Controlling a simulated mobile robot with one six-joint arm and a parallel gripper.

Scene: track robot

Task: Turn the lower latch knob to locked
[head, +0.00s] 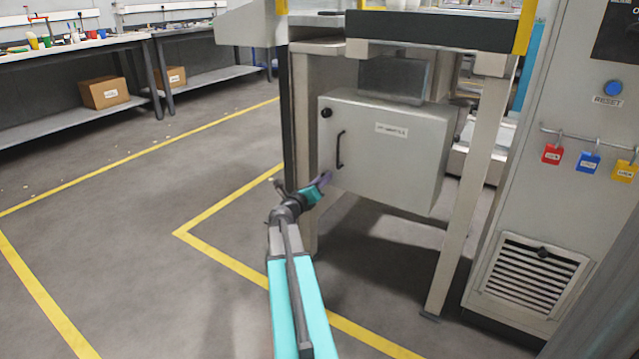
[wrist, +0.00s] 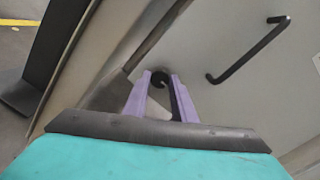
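The grey cabinet (head: 385,160) hangs under the bench with its door shut. Its upper latch knob (head: 326,112) is black and round, near the door's top left corner. The lower latch knob (wrist: 160,79) is dark and round in the wrist view, lying between and just past my fingertips. In the head view it is hidden by my gripper (head: 325,179), which is at the door's lower left corner. In the wrist view my gripper's purple fingers (wrist: 161,88) stand apart, pointing at the door. I cannot tell whether they touch the knob. The knob's marking is not readable.
A black door handle (head: 340,149) stands out above my gripper; it also shows in the wrist view (wrist: 250,50). A control cabinet (head: 570,190) with padlocks stands at right. Floor at left is clear.

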